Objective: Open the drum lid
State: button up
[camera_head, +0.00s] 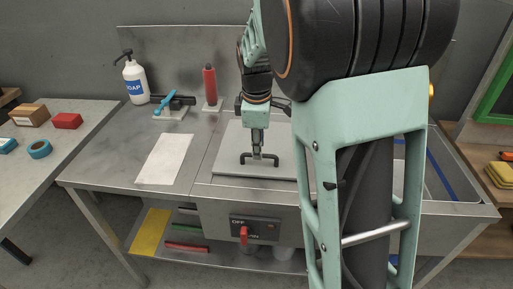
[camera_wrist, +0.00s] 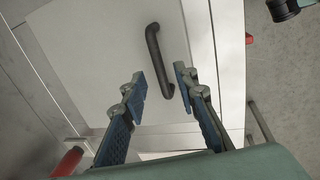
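The lid is a flat pale square plate (camera_head: 225,165) set in the metal bench, lying flat. It also fills the middle of the wrist view (camera_wrist: 95,50). A dark bar handle (camera_head: 246,159) stands on it. In the wrist view the handle (camera_wrist: 155,50) runs down the picture and its lower end lies between my fingertips. My gripper (camera_wrist: 161,78) is open, with a finger on each side of the handle and a visible gap to both. In the head view my gripper (camera_head: 258,148) points down over the handle. Whether the fingertips reach handle height is unclear.
A panel marked OFF with a red lever (camera_head: 243,235) is on the bench front. A white sheet (camera_head: 164,158) lies left. My arm hides the bench's right part.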

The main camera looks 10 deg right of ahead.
jog(key=shift+w+f, duration=0.2)
jog(key=shift+f, duration=0.75)
grip_shut()
